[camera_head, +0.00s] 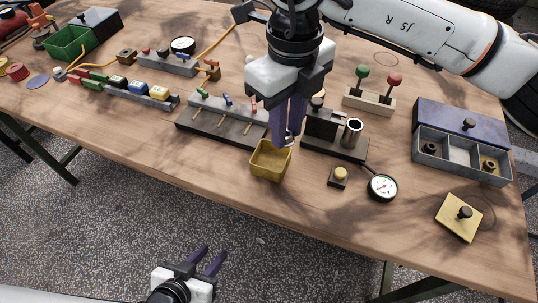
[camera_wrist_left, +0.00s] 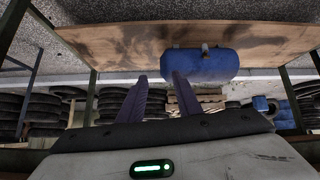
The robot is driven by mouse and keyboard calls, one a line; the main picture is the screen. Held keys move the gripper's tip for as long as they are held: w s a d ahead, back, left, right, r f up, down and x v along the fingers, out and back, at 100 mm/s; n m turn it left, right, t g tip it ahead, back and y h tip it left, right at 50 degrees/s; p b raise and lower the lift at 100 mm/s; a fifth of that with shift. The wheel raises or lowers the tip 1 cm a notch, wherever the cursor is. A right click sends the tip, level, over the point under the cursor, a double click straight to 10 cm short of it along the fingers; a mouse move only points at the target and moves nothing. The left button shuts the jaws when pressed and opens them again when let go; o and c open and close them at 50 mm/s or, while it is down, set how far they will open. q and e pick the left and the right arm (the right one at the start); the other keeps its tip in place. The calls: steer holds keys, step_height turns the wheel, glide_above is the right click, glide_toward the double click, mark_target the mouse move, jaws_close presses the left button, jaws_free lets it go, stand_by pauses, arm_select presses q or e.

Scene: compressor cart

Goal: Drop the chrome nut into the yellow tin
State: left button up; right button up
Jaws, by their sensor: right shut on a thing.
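The yellow tin (camera_head: 270,162) stands open-topped near the table's front edge in the head view. My right gripper (camera_head: 286,138) points down just over the tin's back right part, its purple fingers close together. A small shiny piece, which looks like the chrome nut (camera_head: 289,138), shows at the fingertips; the fingers hide most of it. My left gripper (camera_head: 209,262) is off the table's front edge, over the floor, with its fingers apart and nothing between them. Its fingers also show apart in the left wrist view (camera_wrist_left: 160,95).
A rack with small levers (camera_head: 220,118) stands left of the tin, and a dark block with a metal cylinder (camera_head: 340,150) right of it. A yellow button (camera_head: 339,177), a gauge (camera_head: 382,187) and a divided grey box (camera_head: 460,157) lie further right. The wooden table (camera_head: 215,163) is bare left of the tin.

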steer(key=m, duration=0.3)
steer(key=a+m, duration=0.1)
steer(key=shift+w+r, duration=0.15)
steer(key=shift+w, duration=0.15)
steer(key=shift+f, duration=0.55)
steer(key=shift+f+b, duration=1.25)
steer(key=shift+f, duration=1.2)
arm_select(q)
steer(key=shift+d+f, duration=0.25)
steer(key=shift+f, duration=0.45)
arm_select(e)
steer(key=o, duration=1.1)
arm_select(q)
steer(key=shift+w, duration=0.1)
